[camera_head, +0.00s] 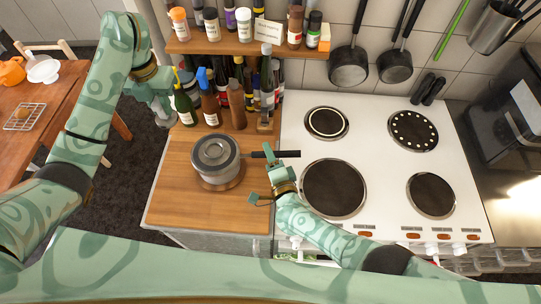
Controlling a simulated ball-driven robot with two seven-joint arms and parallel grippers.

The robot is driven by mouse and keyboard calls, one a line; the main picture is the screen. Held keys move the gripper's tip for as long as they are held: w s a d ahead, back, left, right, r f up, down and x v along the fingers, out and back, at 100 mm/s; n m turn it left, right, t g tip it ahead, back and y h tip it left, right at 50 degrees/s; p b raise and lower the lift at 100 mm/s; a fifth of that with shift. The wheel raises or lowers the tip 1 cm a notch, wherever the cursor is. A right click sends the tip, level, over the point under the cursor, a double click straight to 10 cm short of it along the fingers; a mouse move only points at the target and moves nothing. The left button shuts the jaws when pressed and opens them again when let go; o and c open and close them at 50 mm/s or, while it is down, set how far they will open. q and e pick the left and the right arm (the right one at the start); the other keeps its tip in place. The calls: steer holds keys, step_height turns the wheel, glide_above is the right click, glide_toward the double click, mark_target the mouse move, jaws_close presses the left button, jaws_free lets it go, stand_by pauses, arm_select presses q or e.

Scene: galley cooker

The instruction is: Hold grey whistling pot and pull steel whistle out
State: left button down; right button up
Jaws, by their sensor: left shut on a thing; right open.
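My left gripper (165,112) is behind and left of the pot, beside the bottles, apart from the pot. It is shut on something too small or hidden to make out. I cannot make out the steel whistle.
Several bottles (210,108) stand behind the pot, under a spice shelf (230,46). The white cooker (378,148) is at the right with bare plates. Pans (349,66) hang on the wall. The counter's front left is clear.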

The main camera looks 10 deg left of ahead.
steer(key=shift+s, duration=0.1)
steer(key=v, duration=1.1)
steer(key=shift+s+d, duration=0.15)
steer(key=shift+s, duration=0.2)
steer(key=shift+f, duration=0.1)
